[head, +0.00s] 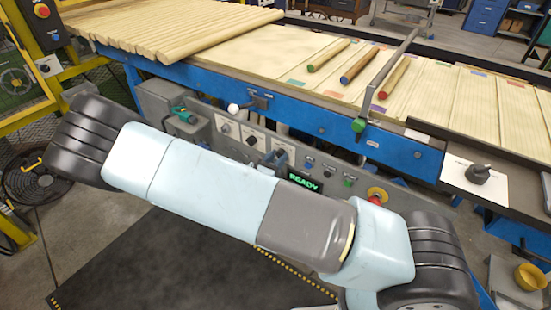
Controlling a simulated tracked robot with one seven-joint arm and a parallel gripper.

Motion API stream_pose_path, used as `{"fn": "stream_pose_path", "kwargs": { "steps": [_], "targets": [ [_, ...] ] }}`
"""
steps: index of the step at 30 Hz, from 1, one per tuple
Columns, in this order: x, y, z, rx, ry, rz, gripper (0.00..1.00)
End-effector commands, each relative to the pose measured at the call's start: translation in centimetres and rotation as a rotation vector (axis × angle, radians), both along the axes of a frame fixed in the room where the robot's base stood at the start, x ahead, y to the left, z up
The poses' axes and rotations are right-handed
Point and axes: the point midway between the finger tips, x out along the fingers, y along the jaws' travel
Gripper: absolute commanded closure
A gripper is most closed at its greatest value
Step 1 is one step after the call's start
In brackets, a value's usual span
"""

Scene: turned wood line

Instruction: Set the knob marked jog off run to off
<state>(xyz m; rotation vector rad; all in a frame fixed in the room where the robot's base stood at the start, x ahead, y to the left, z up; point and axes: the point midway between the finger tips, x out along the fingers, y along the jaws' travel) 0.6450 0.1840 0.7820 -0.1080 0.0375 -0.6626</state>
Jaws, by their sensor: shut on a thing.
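The grey control panel (312,152) is on the front of the blue-framed line. It carries a row of dark knobs on pale plates, including a left knob (224,129) and a middle knob (250,141). What shows of my gripper (276,158) is a small blue-grey and dark shape at the third plate (284,146), just above my arm. It appears shut on the knob there, which it mostly covers. The markings are too small to read, and the pointer's setting is hidden. My arm crosses in front and hides the lower panel.
A green READY display (304,181), small buttons and a red stop button (376,196) sit right of the knobs. A white-balled lever (234,108) is above. Another dark knob (478,174) stands on a white plate at the right. Wooden rods (180,40) lie on the line.

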Motion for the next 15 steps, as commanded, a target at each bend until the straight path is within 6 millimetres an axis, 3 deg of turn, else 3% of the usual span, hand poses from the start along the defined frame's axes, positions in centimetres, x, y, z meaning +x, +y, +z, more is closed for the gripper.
{"fn": "stream_pose_path", "kwargs": {
  "steps": [15],
  "targets": [
    [0.14, 0.21, 0.03, 0.128, -0.099, 0.005, 0.93]
  ]
}}
